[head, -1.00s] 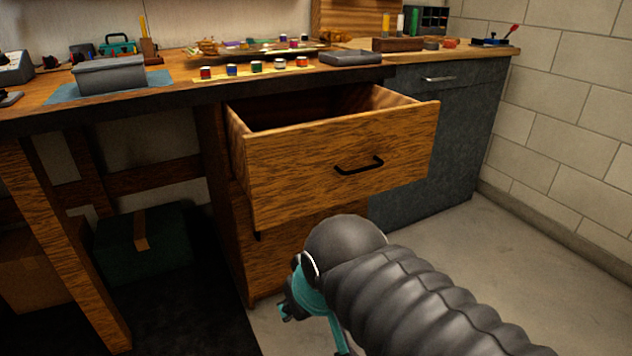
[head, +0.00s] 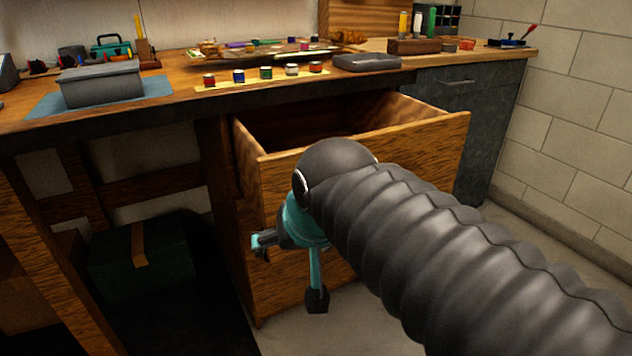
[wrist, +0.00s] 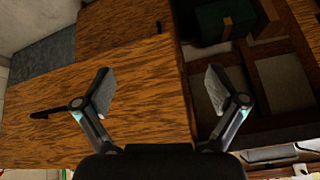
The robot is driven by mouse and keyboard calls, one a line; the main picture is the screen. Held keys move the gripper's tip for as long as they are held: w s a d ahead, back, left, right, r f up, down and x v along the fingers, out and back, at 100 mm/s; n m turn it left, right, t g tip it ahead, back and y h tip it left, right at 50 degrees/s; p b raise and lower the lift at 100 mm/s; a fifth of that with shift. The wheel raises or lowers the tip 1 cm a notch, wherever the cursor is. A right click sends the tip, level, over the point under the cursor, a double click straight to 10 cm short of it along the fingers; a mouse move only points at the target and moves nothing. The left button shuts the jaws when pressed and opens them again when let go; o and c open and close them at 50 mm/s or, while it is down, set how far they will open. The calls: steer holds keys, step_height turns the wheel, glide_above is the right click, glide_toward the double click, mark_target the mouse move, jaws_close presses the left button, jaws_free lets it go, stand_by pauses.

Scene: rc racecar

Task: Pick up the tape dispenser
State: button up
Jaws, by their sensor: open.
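I cannot pick out a tape dispenser in either view. My gripper (head: 288,272) is in front of the open wooden drawer (head: 425,140) in the head view, below the drawer's top edge. In the wrist view my gripper (wrist: 160,88) has its two fingers spread wide with nothing between them. Beyond the fingers there lies the wooden drawer front (wrist: 150,100), with its black handle (wrist: 50,112) to the left. The inside of the drawer is dark, and my arm hides part of the drawer front and its handle in the head view.
The workbench (head: 185,95) holds a grey box (head: 100,85), several small paint jars (head: 265,73), a grey flat case (head: 367,62) and a brown block (head: 412,46). A dark green box (head: 140,260) is under the bench. Open floor (head: 530,270) lies at the right.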

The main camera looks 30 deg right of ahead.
steer(key=w+r+m, duration=0.2)
steer(key=w+r, duration=0.2)
steer(key=r, duration=0.1)
steer(key=w+d+r+m+t, duration=0.1)
steer(key=w+r+m, duration=0.1)
steer(key=w+r, duration=0.2)
steer(key=w+d+r+m+t, duration=0.1)
steer(key=w+r+m, duration=0.2)
steer(key=w+r, duration=0.2)
steer(key=shift+d+r+p, duration=0.15)
steer(key=shift+r+p, duration=0.25)
steer(key=shift+r, duration=0.4)
steer(key=w+d+f+m+g+p, duration=0.25)
steer(key=w+d+m+g, duration=0.2)
steer(key=d, duration=0.25)
steer(key=w+d+f+m+g+p, duration=0.1)
steer(key=w+d+f+m+g, duration=0.3)
steer(key=d, duration=0.3)
steer(key=shift+n, duration=0.35)
steer(key=f, duration=0.4)
steer(key=f+b, duration=0.1)
steer(key=f, duration=0.4)
steer(key=w+f+b, duration=0.1)
steer(key=f, duration=0.3)
steer(key=shift+a+f, duration=0.25)
steer(key=shift+f, duration=0.05)
steer(key=c, duration=1.4)
steer(key=shift+r, duration=0.15)
